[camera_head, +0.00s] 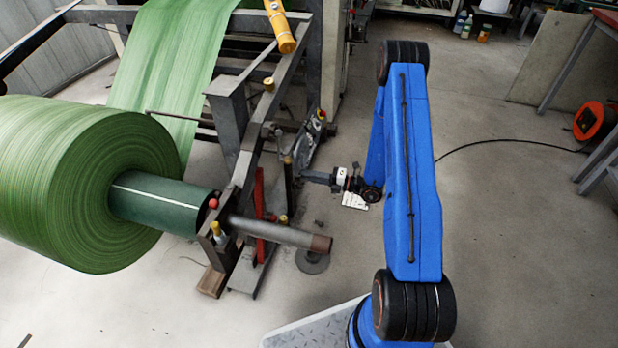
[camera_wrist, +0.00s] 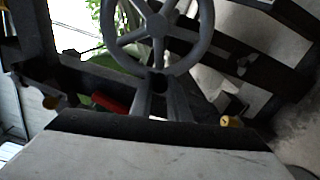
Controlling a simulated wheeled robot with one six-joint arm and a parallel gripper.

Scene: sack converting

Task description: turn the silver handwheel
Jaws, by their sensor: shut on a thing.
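The silver handwheel (camera_wrist: 204,36) is a grey spoked wheel at the top of the wrist view, with its upper part cut off by the frame. My gripper (camera_wrist: 161,86) comes up from below, and its two fingers are shut on the lower rim. In the head view the handwheel (camera_head: 303,152) shows steeply from the side on the machine frame. My gripper (camera_head: 308,177) reaches it from the right there. The exact finger contact is too small to make out in that view.
A big green roll (camera_head: 75,185) sits on a shaft at the left. A bare pipe end (camera_head: 290,236) sticks out below the wheel. In the wrist view, dark frame bars and a yellow knob (camera_wrist: 231,122) lie close by. Open concrete floor (camera_head: 500,220) is to the right.

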